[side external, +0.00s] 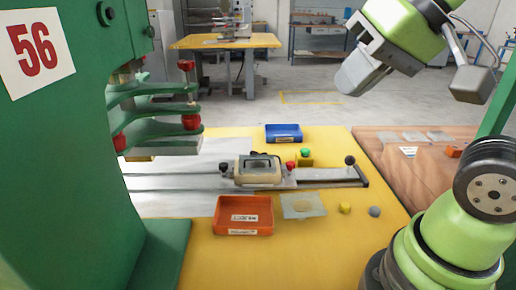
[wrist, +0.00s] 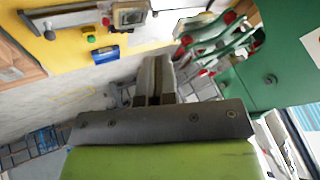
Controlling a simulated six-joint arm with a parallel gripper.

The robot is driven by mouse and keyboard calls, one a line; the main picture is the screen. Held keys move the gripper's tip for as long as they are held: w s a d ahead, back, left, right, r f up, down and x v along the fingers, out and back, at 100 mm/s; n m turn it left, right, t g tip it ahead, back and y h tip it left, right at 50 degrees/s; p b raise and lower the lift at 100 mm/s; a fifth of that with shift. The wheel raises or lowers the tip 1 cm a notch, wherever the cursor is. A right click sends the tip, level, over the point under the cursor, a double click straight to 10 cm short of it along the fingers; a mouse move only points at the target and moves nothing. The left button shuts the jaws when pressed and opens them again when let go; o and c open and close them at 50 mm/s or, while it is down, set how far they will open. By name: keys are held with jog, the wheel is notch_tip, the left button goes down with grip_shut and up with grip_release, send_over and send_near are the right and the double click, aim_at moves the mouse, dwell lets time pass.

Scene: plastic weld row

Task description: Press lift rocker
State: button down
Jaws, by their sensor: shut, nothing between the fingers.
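My gripper (side external: 352,82) is shut and empty, high in the air at the upper right, well above and apart from the table. Its fingers also show closed together in the wrist view (wrist: 153,65). A green button (side external: 305,153) sits on a small yellow box behind the slide. It also shows in the wrist view (wrist: 91,38). A beige fixture (side external: 258,177) with a dark top stands on the slide, with a red knob (side external: 291,165) at its right. I cannot make out which part is the lift rocker.
A green press (side external: 80,140) marked 56 stands at left. A slide rail (side external: 330,182) ends at a black knob (side external: 350,160). A blue bin (side external: 284,139) lies behind, an orange bin (side external: 243,230) in front. Small yellow (side external: 345,208) and grey (side external: 375,211) pieces lie right.

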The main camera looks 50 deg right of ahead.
jog(key=w+d+m+h, duration=0.1)
jog(key=w+d, duration=0.1)
jog(key=w, duration=0.6)
jog(key=m+g+h, duration=0.2)
jog(key=m+g, duration=0.1)
jog(key=g, duration=0.1)
send_over(254, 152)
jog(key=s+a, duration=0.1)
jog(key=s, duration=0.3)
notch_tip(254, 152, down, 15)
jog(key=shift+s, duration=0.15)
jog(key=shift+a, duration=0.1)
jog(key=x, duration=1.2)
jog(key=shift+a+f, duration=0.25)
jog(key=shift+w+a+f, duration=0.1)
jog(key=shift+w+f, duration=0.1)
jog(key=shift+f, duration=0.4)
